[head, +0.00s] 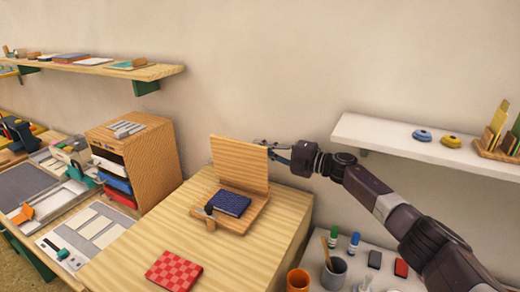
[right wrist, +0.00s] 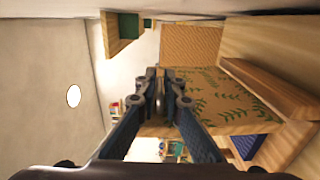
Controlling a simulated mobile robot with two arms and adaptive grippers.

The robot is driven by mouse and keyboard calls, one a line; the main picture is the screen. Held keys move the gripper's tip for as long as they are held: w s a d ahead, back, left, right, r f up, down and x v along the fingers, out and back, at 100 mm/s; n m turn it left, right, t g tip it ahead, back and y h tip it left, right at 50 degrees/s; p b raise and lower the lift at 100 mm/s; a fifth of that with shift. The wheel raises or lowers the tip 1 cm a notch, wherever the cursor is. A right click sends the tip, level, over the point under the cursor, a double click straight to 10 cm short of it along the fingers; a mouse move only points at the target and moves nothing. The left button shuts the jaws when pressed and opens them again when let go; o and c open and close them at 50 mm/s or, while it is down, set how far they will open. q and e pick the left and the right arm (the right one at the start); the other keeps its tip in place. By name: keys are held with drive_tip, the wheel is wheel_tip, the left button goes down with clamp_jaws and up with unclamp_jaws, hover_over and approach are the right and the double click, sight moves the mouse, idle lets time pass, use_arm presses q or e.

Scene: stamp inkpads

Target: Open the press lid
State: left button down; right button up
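The press stands on the wooden worktop, its plain wood lid (head: 240,163) raised nearly upright at the back of its base (head: 258,202). A dark blue book or pad (head: 228,203) lies on the base. My right gripper (head: 268,146) is at the lid's upper right edge; whether it touches the lid is unclear. In the right wrist view the fingers of my right gripper (right wrist: 158,92) are drawn together, with no clear object between them. A board with green leaf prints (right wrist: 225,95) shows beside them, probably the lid's other face. My left gripper is out of view.
A drawer cabinet (head: 150,155) stands left of the press. A red checkered pad (head: 174,271) lies at the worktop's front. A white shelf (head: 390,138) with inkpads is on the right wall, above cups and bottles. The worktop (head: 135,240) around the press is mostly clear.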

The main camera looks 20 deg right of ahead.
drive_tip(key=o, duration=0.3)
drive_tip(key=shift+d, duration=0.1)
drive_tip(key=v, duration=1.2)
drive_tip(key=shift+s, duration=0.1)
